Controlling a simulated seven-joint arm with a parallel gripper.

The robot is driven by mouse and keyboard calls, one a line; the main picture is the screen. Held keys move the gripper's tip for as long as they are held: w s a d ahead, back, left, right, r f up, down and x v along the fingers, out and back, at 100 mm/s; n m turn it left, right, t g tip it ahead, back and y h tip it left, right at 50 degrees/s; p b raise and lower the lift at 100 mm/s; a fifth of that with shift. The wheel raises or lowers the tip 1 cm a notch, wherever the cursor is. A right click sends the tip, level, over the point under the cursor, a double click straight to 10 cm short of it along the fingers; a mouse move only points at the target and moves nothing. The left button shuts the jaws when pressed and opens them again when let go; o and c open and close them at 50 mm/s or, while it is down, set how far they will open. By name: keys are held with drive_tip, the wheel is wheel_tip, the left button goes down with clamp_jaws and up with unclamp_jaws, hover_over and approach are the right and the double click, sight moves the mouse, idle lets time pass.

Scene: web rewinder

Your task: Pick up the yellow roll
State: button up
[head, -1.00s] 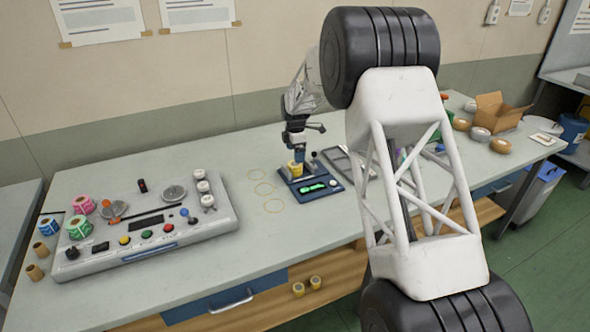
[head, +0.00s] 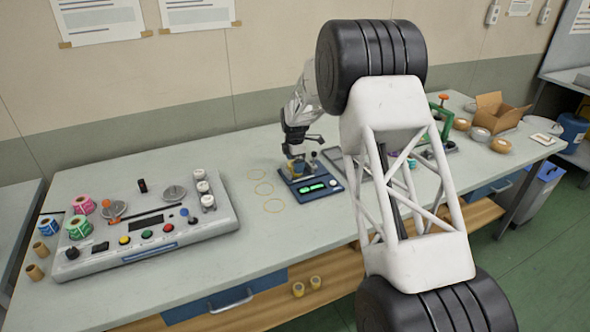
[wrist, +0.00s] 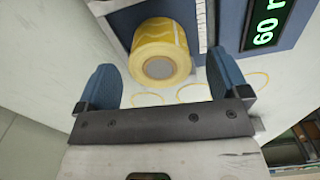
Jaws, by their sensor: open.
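The yellow roll (wrist: 160,52) shows in the wrist view with its pale core facing the camera. It is at the blue device with a green display (wrist: 265,25). My gripper (wrist: 162,80) is open, with one blue finger on each side of the roll's near end. I see gaps between the fingers and the roll, and no contact. In the head view my gripper (head: 297,158) is low over the blue device (head: 318,188) and covers much of the roll (head: 296,169).
A grey control panel (head: 145,228) with buttons and knobs stands at left, beside pink, green and blue rolls. Several yellow rings mark the clear bench between panel and device. An open cardboard box (head: 497,112) is at far right. My large white-and-black arm links hide part of the bench.

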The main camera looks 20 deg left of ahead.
drive_tip(key=shift+f, duration=1.25)
drive_tip(key=c, duration=1.1)
drive_tip(key=shift+r, duration=0.1)
drive_tip(key=shift+r, duration=4.95)
